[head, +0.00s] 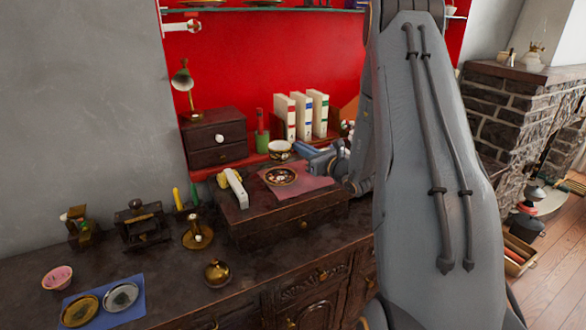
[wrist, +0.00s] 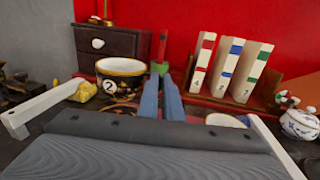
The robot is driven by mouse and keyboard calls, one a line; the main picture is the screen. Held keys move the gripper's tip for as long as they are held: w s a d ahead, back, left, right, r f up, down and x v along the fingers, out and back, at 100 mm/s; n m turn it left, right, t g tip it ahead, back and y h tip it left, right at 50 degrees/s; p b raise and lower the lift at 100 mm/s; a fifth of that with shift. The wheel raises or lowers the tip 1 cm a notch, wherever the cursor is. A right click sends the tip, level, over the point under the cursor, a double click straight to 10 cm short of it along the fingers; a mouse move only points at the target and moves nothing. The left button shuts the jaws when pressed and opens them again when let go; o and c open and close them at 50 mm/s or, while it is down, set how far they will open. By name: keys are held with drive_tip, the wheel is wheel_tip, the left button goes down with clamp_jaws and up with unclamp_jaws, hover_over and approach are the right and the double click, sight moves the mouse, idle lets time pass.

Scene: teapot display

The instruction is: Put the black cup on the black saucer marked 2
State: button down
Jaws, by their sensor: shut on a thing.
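The black cup (wrist: 122,76) has a gold rim and a white disc with a 2 facing the wrist camera. In the head view the cup (head: 279,151) looks upright, behind and above the patterned black saucer (head: 281,176) on a red cloth. Part of the saucer shows below the cup in the wrist view (wrist: 120,109); I cannot read its number. My gripper (head: 303,151) reaches in from the right. Its blue fingers (wrist: 161,92) are shut at the cup's right side, apparently on its handle, which they hide.
White numbered books (head: 302,116) and a small dark drawer box (head: 215,139) stand behind. A white bar (head: 236,188) with a yellow piece lies left of the cloth. A lidded white pot (wrist: 300,123) is at the right. Brass items stand on the lower left cabinet top.

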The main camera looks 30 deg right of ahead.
drive_tip(key=shift+a+f+p, duration=0.1)
drive_tip(key=shift+f+p, duration=0.6)
drive_tip(key=shift+f, duration=2.65)
drive_tip(key=c, duration=1.9)
unclamp_jaws()
drive_tip(key=shift+c, duration=0.2)
